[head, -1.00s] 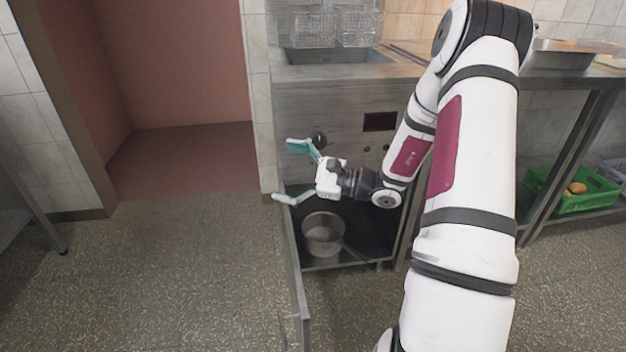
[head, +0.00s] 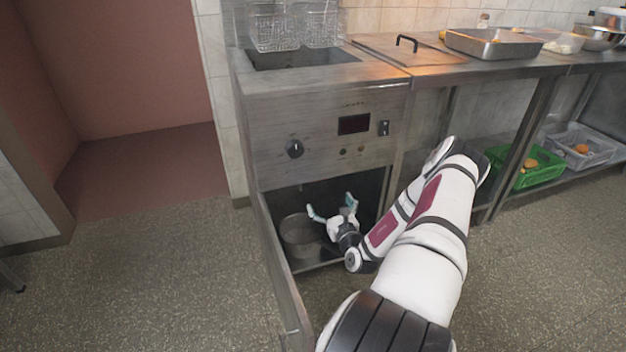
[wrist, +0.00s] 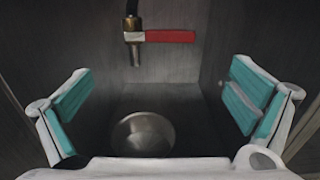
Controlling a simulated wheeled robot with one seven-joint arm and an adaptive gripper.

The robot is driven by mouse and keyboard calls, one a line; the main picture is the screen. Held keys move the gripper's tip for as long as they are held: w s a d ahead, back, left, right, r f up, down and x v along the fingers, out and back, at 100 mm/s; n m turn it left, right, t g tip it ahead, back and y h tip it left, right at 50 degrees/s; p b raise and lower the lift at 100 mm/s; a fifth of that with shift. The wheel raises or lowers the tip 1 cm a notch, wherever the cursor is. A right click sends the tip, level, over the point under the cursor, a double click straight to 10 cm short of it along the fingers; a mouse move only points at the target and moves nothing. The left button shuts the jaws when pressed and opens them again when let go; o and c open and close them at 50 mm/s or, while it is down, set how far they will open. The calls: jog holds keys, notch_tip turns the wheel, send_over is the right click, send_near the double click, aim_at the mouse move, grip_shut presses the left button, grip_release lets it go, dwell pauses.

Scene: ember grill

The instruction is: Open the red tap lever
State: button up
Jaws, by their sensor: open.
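The red tap lever (wrist: 170,36) shows in the wrist view near the top middle. It lies level, pointing right from the tap body (wrist: 134,38), whose spout points down. My gripper (wrist: 160,105) is open and empty, its teal-padded fingers wide apart, below and in front of the lever and not touching it. In the head view my gripper (head: 331,209) is inside the open cabinet under the fryer. The tap lever is hidden there.
A metal pot (head: 299,236) stands on the cabinet floor below the tap, left of my gripper. The open cabinet door (head: 283,268) juts toward me on the left. The fryer front (head: 330,135) with a dark knob (head: 295,148) is above. A green crate (head: 527,166) sits on a shelf to the right.

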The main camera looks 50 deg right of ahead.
jog(key=b+x, duration=0.4)
jog(key=x, duration=0.9)
jog(key=shift+a, duration=0.1)
jog(key=c, duration=1.3)
jog(key=shift+c, duration=0.3)
